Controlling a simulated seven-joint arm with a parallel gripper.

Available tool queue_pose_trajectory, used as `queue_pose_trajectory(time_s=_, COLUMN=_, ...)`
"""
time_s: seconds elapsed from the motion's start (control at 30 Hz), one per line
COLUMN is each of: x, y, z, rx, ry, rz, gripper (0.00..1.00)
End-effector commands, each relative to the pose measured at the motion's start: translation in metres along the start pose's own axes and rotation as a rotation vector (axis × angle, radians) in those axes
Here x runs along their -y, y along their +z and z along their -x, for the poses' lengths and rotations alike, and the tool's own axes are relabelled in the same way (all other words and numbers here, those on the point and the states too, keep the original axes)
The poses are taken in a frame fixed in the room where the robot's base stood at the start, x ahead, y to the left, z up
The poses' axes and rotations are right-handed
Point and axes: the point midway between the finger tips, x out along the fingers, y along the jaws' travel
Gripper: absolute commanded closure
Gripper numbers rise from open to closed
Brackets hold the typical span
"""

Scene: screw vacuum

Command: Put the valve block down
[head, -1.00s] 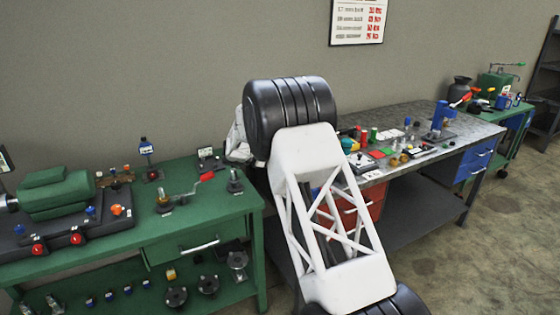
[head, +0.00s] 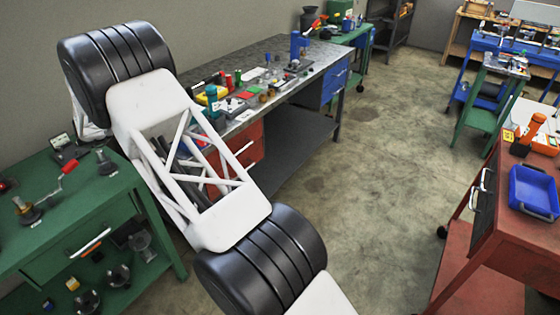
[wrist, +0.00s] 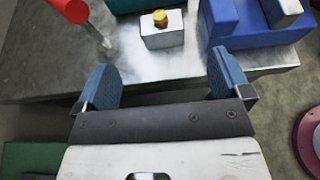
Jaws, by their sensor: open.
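A small pale grey block with a brass knob on top (wrist: 161,30) stands upright on the metal bench top (wrist: 180,65) in the wrist view; it looks like the valve block, though I cannot be sure. My gripper (wrist: 164,84) is open, with its two blue-grey fingers wide apart and nothing between them. The block is beyond the fingertips, apart from them. In the head view my arm hides my gripper, and I cannot pick the block out among the small things on the grey bench (head: 262,48).
In the wrist view, a red-topped lever (wrist: 70,10) stands left of the block and a blue fixture (wrist: 235,22) right of it. In the head view, a green bench (head: 75,220) is left and a red cart (head: 520,215) with a blue tray (head: 533,190) right. Open floor lies between.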

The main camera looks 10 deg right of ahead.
Motion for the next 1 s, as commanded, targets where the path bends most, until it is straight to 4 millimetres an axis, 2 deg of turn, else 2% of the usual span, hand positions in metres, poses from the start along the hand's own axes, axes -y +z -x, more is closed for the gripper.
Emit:
queue_pose_trajectory(time_s=0.17, x=0.001, y=0.007, z=-0.001, rx=0.002, ry=0.012, rz=0.010, gripper=0.04)
queue_pose_trajectory(time_s=0.27, x=0.004, y=0.019, z=-0.005, rx=0.005, ry=0.033, rz=0.032, gripper=0.04)
queue_pose_trajectory(time_s=0.37, x=0.009, y=0.039, z=-0.008, rx=0.012, ry=0.070, rz=0.069, gripper=0.04)
queue_pose_trajectory(time_s=0.67, x=0.036, y=0.122, z=-0.022, rx=0.064, ry=0.241, rz=0.270, gripper=0.04)
queue_pose_trajectory(time_s=1.0, x=0.084, y=0.207, z=-0.026, rx=0.162, ry=0.434, rz=0.557, gripper=0.04)
